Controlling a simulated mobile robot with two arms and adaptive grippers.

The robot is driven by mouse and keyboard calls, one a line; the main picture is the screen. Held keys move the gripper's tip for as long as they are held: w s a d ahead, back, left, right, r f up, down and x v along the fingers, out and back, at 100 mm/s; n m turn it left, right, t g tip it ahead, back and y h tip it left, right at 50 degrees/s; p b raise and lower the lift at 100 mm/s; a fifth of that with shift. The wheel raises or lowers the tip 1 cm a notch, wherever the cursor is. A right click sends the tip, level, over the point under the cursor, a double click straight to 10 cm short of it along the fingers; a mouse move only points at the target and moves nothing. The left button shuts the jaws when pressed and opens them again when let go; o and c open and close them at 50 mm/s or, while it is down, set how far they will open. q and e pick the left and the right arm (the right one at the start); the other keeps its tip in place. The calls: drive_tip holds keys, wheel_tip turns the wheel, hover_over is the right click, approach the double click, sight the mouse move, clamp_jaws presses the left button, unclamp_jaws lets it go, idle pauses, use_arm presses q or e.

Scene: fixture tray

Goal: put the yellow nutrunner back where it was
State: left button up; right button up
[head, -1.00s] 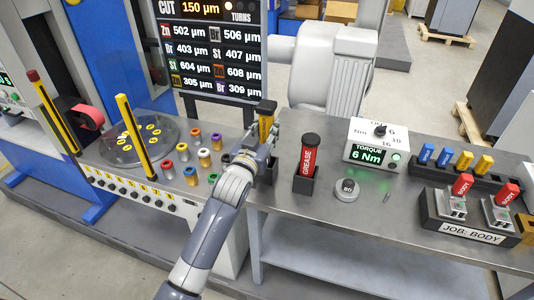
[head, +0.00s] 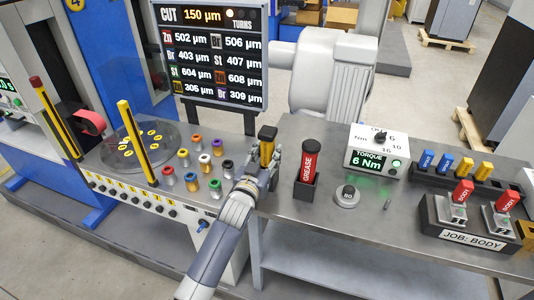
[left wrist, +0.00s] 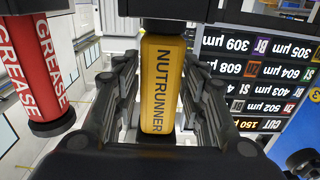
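The yellow nutrunner (head: 267,151) stands upright, black cap up, beside the grease tube. My left gripper (head: 262,172) is at its body. The left wrist view is upside down and shows the nutrunner (left wrist: 161,85) between the two fingers of my left gripper (left wrist: 162,85), with the fingertips close against its sides. It looks gripped. Its lower end meets a black holder (left wrist: 165,8) at the top of that view; how deep it sits in there I cannot tell. My right gripper is not in view.
The red grease tube (head: 308,162) stands in its black holder just right of the nutrunner. A torque box (head: 376,155) and a round grey dial (head: 347,196) are farther right. Several coloured knobs (head: 204,165) stand to the left. A screen (head: 212,55) rises behind.

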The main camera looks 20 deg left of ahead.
use_arm(q)
drive_tip(key=shift+s+r, duration=0.1)
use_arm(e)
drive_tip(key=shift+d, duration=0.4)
use_arm(q)
drive_tip(key=s+b, duration=0.1)
drive_tip(key=s, duration=1)
drive_tip(key=shift+s+a+b, duration=0.15)
drive_tip(key=shift+s+b, duration=0.2)
drive_tip(key=shift+s, duration=0.05)
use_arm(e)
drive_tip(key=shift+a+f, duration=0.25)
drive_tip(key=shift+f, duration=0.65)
